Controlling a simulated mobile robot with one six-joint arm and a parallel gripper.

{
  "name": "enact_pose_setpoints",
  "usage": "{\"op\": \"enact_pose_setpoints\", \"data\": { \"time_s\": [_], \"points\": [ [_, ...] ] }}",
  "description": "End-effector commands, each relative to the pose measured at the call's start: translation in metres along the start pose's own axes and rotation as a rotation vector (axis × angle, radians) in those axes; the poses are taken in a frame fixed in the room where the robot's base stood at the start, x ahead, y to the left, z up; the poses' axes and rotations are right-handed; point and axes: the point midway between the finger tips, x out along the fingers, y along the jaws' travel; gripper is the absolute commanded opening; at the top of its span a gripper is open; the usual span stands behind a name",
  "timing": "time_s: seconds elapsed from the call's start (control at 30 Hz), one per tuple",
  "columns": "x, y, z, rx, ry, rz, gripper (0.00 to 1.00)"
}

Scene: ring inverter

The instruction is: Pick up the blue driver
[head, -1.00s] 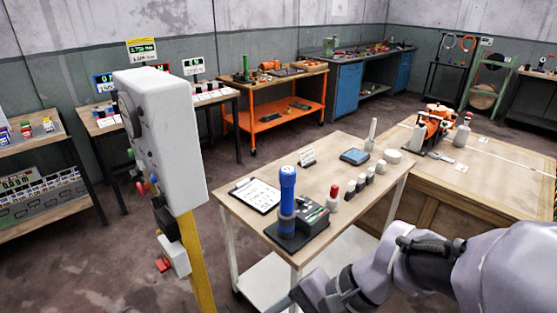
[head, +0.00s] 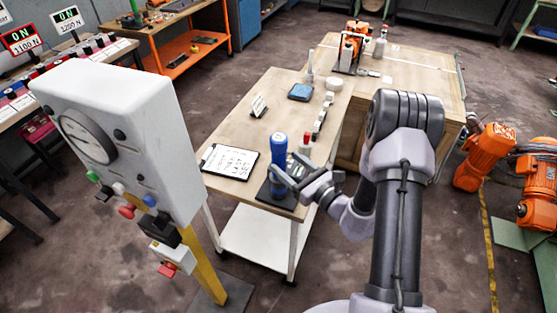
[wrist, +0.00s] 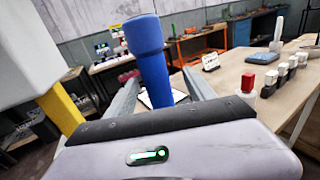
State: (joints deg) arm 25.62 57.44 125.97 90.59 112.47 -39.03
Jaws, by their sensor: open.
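The blue driver (head: 279,148) stands upright in a dark holder (head: 268,192) at the near end of the wooden table. My gripper (head: 285,167) is open, with its fingers at the driver's right side in the head view. In the wrist view the blue driver (wrist: 149,62) rises between the two spread fingers (wrist: 160,98), with a gap visible on each side. Its lower end is hidden behind the gripper body. I cannot tell from the head view how far the fingers reach around it.
A clipboard (head: 229,162) lies left of the driver. A white control box (head: 120,140) on a yellow post stands at the left. An orange robot arm (head: 487,157) is at the right.

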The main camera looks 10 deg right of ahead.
Motion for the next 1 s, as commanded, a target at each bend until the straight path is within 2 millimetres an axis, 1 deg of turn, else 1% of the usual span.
{"op": "enact_pose_setpoints", "data": {
  "time_s": [0.03,0.17,0.3,0.4,0.5,0.63,0.67,0.7,0.87,0.9,0.97,1.0],
  "points": [
    [0.006,0.001,0.000,-0.002,-0.001,0.001,0.63],
    [0.017,0.002,-0.001,-0.002,-0.001,0.002,0.63],
    [0.045,0.009,-0.008,-0.001,-0.002,0.004,0.63],
    [0.060,0.008,-0.006,-0.001,-0.001,0.002,0.63],
    [0.065,0.007,-0.005,0.000,0.000,0.001,0.63],
    [0.064,0.007,-0.005,0.000,0.000,0.001,0.63],
    [0.064,0.007,-0.005,0.000,0.000,0.001,0.61],
    [0.064,0.007,-0.005,0.000,0.000,0.001,0.53],
    [0.064,0.007,-0.005,0.000,0.000,0.001,0.22],
    [0.064,0.007,-0.005,0.000,0.000,0.001,0.14],
    [0.064,0.007,-0.005,0.000,0.001,0.001,0.02],
    [0.064,0.007,-0.005,0.000,0.001,0.001,0.00]
  ]
}}
